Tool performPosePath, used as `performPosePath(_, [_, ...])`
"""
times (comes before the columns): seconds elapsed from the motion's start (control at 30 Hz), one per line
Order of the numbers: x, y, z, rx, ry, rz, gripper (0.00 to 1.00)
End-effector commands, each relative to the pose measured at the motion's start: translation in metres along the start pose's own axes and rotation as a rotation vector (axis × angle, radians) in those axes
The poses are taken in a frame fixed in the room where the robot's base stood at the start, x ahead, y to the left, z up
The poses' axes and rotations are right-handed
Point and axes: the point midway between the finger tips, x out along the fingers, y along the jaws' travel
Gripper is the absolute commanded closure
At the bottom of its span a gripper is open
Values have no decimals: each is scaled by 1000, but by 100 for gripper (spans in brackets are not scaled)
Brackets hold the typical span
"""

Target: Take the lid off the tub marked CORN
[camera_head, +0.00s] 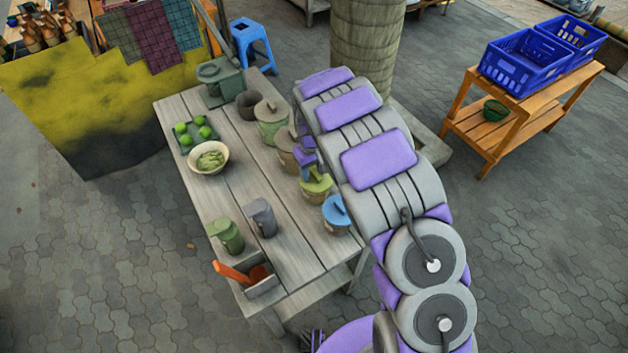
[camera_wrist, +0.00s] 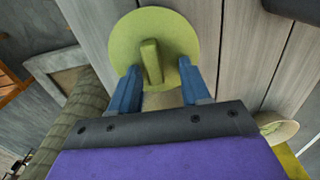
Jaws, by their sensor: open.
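A round yellow-green lid (camera_wrist: 178,27) with an upright bar handle (camera_wrist: 151,62) fills the upper middle of the wrist view. My gripper (camera_wrist: 160,82) is open, its two blue fingers at the lid's near edge, one on each side of the handle's line. Nothing is between the fingers. In the head view, a yellow-green lidded tub (camera_head: 316,190) stands in a row at the table's right edge, between a blue-lidded tub (camera_head: 336,219) and a brown tub (camera_head: 287,157). A green tub (camera_head: 271,128) stands farther back. I cannot read any label. My arm partly hides the row.
The wooden table (camera_head: 235,185) also holds a bowl (camera_head: 209,158), a tray of limes (camera_head: 193,134), two canisters (camera_head: 262,218) (camera_head: 227,236) and a box with an orange-handled tool (camera_head: 262,286). A pillar (camera_head: 367,45) stands behind my arm. The table's middle is clear.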

Motion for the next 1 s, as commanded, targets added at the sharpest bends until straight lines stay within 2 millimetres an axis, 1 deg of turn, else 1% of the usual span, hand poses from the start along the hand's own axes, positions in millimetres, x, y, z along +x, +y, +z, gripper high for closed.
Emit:
performPosePath(0.13, [1, 2, 2, 1, -1, -6, 53])
performPosePath(0.17, [1, 2, 2, 1, -1, -7, 51])
performPosePath(0.67, [1, 0, 0, 1, -2, -3, 99])
performPosePath(1.0, [1, 1, 1, 1, -2, -5, 100])
